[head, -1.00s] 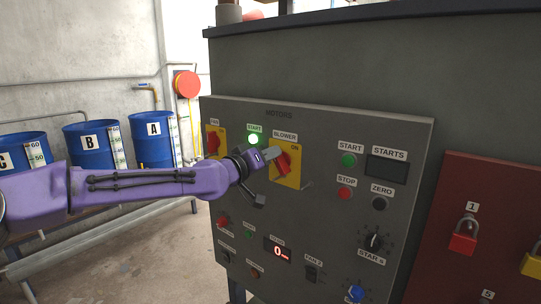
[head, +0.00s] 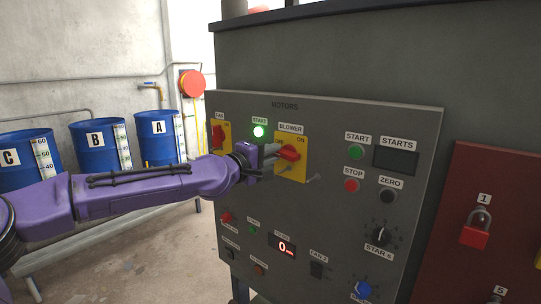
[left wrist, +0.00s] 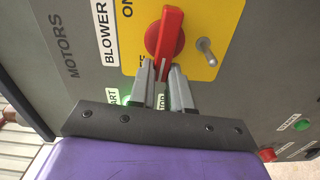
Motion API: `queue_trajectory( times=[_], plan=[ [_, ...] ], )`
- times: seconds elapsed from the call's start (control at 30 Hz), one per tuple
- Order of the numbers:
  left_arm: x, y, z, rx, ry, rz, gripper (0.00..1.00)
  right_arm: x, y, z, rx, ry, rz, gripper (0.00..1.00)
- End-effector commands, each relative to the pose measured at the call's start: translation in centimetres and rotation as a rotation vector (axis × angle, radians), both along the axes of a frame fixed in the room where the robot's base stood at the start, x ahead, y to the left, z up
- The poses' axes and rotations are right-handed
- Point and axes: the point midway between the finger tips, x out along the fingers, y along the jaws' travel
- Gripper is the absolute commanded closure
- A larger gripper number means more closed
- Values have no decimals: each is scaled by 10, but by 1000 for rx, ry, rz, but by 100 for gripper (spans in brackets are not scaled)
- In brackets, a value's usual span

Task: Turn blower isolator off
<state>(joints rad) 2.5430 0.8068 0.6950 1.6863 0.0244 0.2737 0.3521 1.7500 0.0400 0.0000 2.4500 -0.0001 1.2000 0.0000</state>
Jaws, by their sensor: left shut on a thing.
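The blower isolator is a red rotary handle (head: 290,153) on a yellow plate (head: 293,176) below the BLOWER label. The handle lies nearly level across the panel, and the ON mark is at the plate's upper right. My left gripper (head: 272,154) reaches in from the left. In the left wrist view the red handle (left wrist: 165,37) points down the picture, and its end is between the fingertips of my left gripper (left wrist: 161,76). The gripper is shut on that end. The OFF mark is mostly hidden behind a finger. My right gripper is not in view.
A metal stub (left wrist: 206,46) sticks out beside the handle. The green START lamp (head: 258,131) is lit. The FAN isolator (head: 218,137) is close on the left. Other buttons and knobs fill the grey panel; a red board with padlocks (head: 474,236) stands at right.

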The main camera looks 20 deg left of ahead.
Motion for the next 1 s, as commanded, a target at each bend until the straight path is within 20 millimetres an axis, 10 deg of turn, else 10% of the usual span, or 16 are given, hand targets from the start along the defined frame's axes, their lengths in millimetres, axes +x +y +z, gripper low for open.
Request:
queue_trajectory(
  times=[0.8,0.83,0.9,1.0],
  plan=[
    [0,-1,-5,-109,43,-2,100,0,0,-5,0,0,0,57],
    [0,-1,-5,-109,43,-2,75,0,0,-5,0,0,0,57],
    [0,0,-5,-108,43,-2,56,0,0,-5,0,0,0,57],
    [0,0,-4,-108,42,-1,56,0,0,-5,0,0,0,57]
  ],
)
